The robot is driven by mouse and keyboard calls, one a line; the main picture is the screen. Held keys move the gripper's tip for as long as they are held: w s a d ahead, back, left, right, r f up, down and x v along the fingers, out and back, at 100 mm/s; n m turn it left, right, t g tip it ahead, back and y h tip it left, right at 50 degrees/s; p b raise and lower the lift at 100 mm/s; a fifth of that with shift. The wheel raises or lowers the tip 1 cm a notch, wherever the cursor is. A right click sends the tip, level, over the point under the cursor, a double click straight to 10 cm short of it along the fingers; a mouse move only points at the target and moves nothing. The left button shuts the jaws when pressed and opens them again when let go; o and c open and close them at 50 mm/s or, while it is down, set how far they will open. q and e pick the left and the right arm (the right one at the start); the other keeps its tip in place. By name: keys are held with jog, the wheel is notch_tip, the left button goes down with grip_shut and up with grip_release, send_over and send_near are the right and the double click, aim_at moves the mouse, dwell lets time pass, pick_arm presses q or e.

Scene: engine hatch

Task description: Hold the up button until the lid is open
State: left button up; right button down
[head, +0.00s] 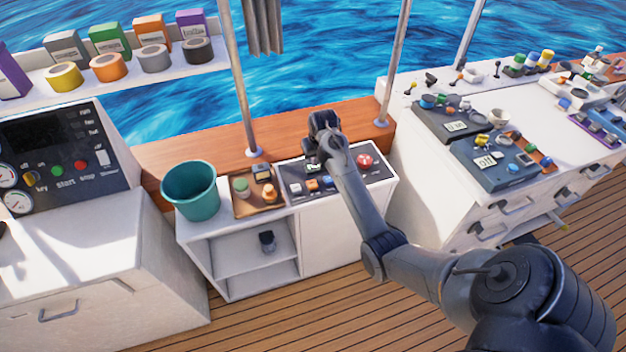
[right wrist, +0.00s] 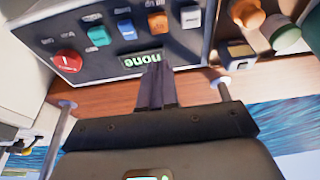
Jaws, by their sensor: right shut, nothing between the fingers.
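A dark control panel (head: 374,175) sits on top of the white cabinet under the window, with white, orange, blue, teal and red buttons. In the right wrist view the panel shows upside down, with the white button (right wrist: 190,16), orange button (right wrist: 157,22), blue button (right wrist: 126,29), teal button (right wrist: 98,35) and red button (right wrist: 67,61). I cannot tell contact. Button labels are too small to read surely. No lid is identifiable.
A teal bucket (head: 190,192) and a brown tray (head: 247,207) with small items stand left of the panel. A metal pole (head: 241,80) rises behind. A white console (head: 440,195) with more controls stands to the right.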

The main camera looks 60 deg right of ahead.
jog(key=b, duration=0.3)
send_near(312, 183)
jog(key=x, duration=0.5)
jog(key=shift+w+d, duration=0.15)
jog(key=shift+d, duration=0.05)
jog(key=shift+f, duration=0.7)
